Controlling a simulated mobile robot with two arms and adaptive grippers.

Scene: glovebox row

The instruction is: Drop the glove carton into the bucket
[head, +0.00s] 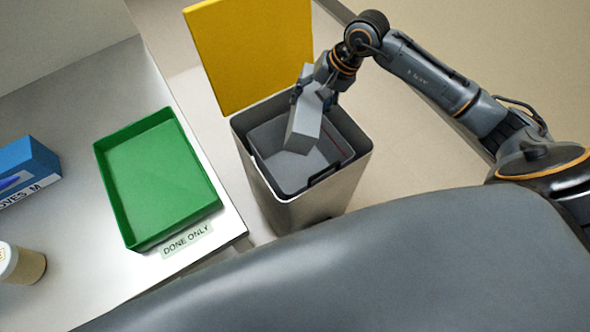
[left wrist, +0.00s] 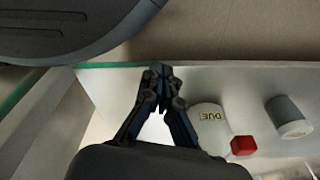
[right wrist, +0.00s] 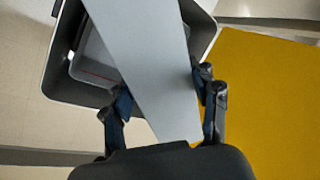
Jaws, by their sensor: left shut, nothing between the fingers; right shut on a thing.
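A plain light-grey carton (head: 304,128) is held in my right gripper (head: 313,90), tilted, over the open mouth of a tall grey bin (head: 335,200). Inside the bin sits a dark grey bucket (head: 270,160). The carton's lower end overlaps the bucket in the picture; I cannot tell how far it dips inside. In the right wrist view the carton (right wrist: 150,50) lies between the two fingers, with the bin (right wrist: 60,75) behind it. A blue box (head: 25,168) with lettering ending in "OVES M" lies on the counter. My left gripper (left wrist: 160,72) is shut and empty.
A yellow lid (head: 252,52) stands raised behind the bin. On the counter (head: 75,105) are a green tray (head: 160,180), empty, a "DONE ONLY" label (head: 187,240) and a jar (head: 20,264).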

